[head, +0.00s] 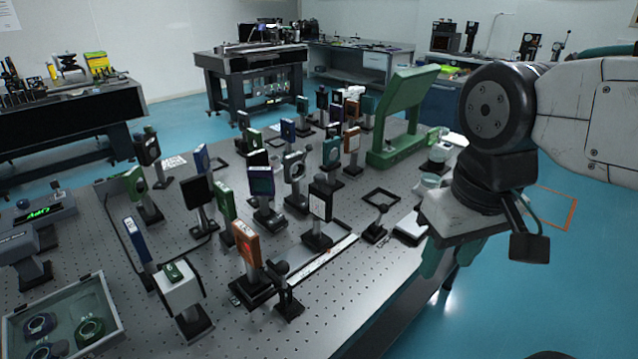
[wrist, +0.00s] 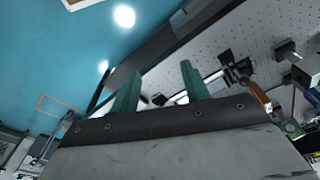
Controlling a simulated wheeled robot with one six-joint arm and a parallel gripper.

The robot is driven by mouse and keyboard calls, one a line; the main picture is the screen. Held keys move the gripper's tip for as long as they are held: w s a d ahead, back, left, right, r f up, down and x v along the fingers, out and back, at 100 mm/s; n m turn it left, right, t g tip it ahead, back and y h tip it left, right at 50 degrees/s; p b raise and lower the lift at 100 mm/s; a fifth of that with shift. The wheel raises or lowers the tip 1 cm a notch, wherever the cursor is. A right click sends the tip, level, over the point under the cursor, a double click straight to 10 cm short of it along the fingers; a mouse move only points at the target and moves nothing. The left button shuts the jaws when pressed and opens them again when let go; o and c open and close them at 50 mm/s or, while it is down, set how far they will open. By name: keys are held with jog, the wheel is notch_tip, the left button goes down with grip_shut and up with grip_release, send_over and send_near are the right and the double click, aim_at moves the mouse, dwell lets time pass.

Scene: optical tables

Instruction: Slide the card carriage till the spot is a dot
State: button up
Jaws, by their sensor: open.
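A dark-framed holder with a pale card (head: 318,206) stands upright on a black base on the optical table. The base sits at a flat rail with a pale scale strip (head: 322,257). I cannot make out a light spot on the card. My gripper (head: 456,260) hangs at the table's right edge, to the right of the card and apart from it. Its green fingers also show in the wrist view (wrist: 160,88), spread apart with nothing seen between them. In the wrist view the card cannot be told for sure.
An orange-framed optic (head: 247,243) stands near the rail's front end. Many other post-mounted optics crowd the table behind and left. A tall green bracket (head: 405,115) rises at the back right. A box of round optics (head: 65,325) lies front left.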

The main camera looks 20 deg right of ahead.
aim_at(317, 181)
jog(key=shift+a, duration=0.2)
jog(key=c, duration=0.8)
jog(key=w+a+f+n+g, duration=0.1)
jog(key=w+a+f+n+h, duration=0.1)
jog(key=a+n, duration=0.1)
jog(key=w+a+f+n+g, duration=0.1)
jog(key=a, duration=0.1)
jog(key=shift+f+n+g+h, duration=0.2)
jog(key=shift+n+g+h, duration=0.1)
jog(key=shift+h, duration=0.1)
grip_shut()
jog(key=w+a+r+n+t+h, duration=0.1)
jog(key=w+a+n+t+h, duration=1)
jog(key=w+a+n, duration=0.85)
jog(key=shift+n, duration=0.55)
jog(key=x, duration=0.5)
jog(key=s+d+x, duration=0.1)
jog(key=x, duration=0.3)
jog(key=s+x, duration=0.1)
jog(key=x, duration=0.4)
jog(key=shift+d, duration=0.7)
